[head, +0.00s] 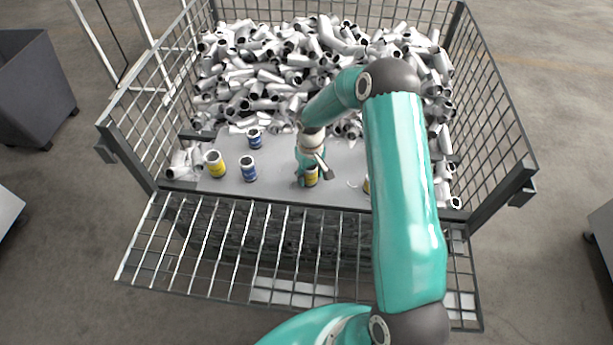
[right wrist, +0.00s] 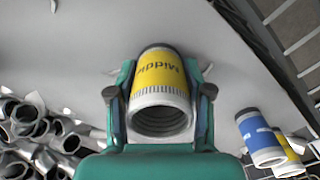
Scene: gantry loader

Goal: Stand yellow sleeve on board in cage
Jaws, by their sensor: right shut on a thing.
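My right gripper (head: 310,180) is shut on a yellow sleeve (head: 312,176) at the board in the cage. In the right wrist view the sleeve (right wrist: 160,82) sits between both fingers, its yellow band with upside-down lettering and its open white end towards the camera. Its far end is close to the board; I cannot tell whether it touches. The grey board (head: 277,160) lies at the cage's front. Another yellow sleeve (head: 215,164) stands on its left part. A further yellow piece (head: 367,184) is mostly hidden by my arm. My left gripper is not in view.
Two blue-banded sleeves (head: 248,169) stand on the board's left half. White pipe fittings (head: 270,75) are heaped behind the board, with some at both sides. The wire cage (head: 487,110) has tall walls and a folded-down front panel (head: 215,245). Bare board lies left of the gripper.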

